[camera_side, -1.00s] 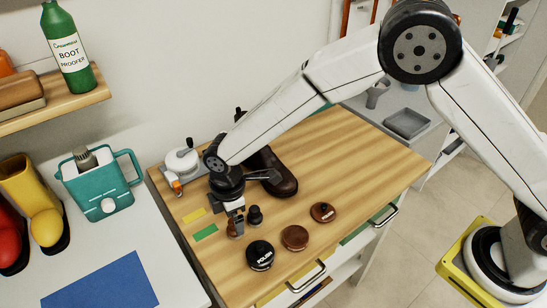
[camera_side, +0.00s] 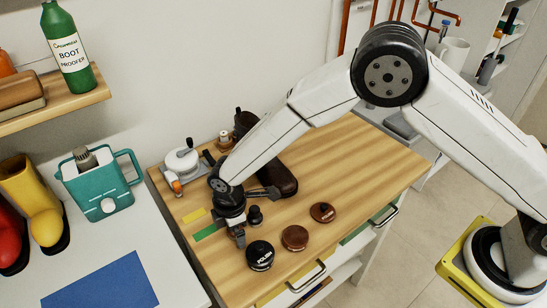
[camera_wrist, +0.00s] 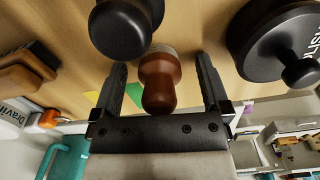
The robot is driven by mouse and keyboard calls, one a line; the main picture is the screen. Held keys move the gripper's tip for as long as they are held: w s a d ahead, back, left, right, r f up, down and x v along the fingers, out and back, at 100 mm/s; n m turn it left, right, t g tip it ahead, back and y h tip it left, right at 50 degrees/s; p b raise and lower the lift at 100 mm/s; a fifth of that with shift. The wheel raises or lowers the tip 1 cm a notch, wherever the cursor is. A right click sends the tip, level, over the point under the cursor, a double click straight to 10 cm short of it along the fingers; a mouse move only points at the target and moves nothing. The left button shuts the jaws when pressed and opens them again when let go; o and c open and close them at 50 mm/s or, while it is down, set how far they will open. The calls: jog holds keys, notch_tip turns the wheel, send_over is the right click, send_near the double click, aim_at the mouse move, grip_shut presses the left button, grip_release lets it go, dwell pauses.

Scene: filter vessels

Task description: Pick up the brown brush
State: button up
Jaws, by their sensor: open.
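The brown brush shows in the wrist view as a rounded reddish-brown handle (camera_wrist: 160,88) with a paler band at its far end. It stands between the two black fingers of my gripper (camera_wrist: 161,64), with a visible gap on each side. In the side view, my gripper (camera_side: 240,240) is low over the front left of the wooden worktop (camera_side: 352,150). There the brush is largely hidden behind the fingers. The jaws are open and not closed on the brush.
A black-handled brush (camera_side: 254,214) stands close to the right of my gripper. A black polish tin (camera_side: 260,256) and two brown tins (camera_side: 295,237) (camera_side: 322,212) lie along the front. A dark shoe (camera_side: 278,175) and a white device (camera_side: 182,160) are behind. Green tape (camera_side: 205,232) lies left.

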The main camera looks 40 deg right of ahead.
dwell(0.3)
grip_shut()
jog(key=shift+r, duration=0.1)
jog(key=shift+r, duration=0.8)
jog(key=s+d+r, duration=0.3)
jog(key=s+r, duration=0.2)
jog(key=s, duration=0.1)
jog(key=s+d+r, duration=0.3)
jog(key=s+r, duration=0.3)
jog(key=shift+s+d, duration=0.25)
jog(key=shift+r, duration=0.1)
